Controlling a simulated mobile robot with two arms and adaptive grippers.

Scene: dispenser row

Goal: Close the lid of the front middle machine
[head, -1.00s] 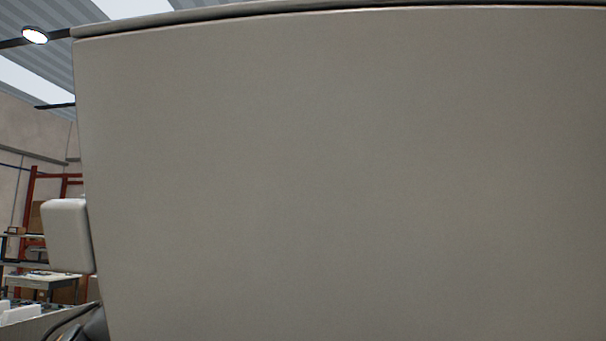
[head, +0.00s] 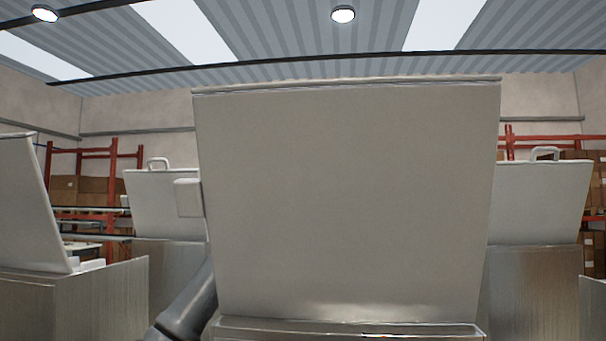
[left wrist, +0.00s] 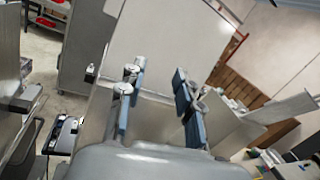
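The front middle machine's lid (head: 350,200) stands raised in the middle of the head view, a broad grey panel. The top of its metal body (head: 350,328) shows below it. My left arm passes behind the lid's left edge, so its gripper is hidden in the head view. In the left wrist view my left gripper (left wrist: 158,98) is open, its two fingers apart with nothing held between them. A pale flat panel (left wrist: 180,40), apparently the lid, lies beyond the fingers; I cannot tell whether they touch it. My right gripper is not in view.
Another machine with a raised lid (head: 28,210) stands at the left. Two more raised lids with handles show behind, at left (head: 165,200) and right (head: 540,200). Red shelving (head: 95,160) with boxes stands along the back wall.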

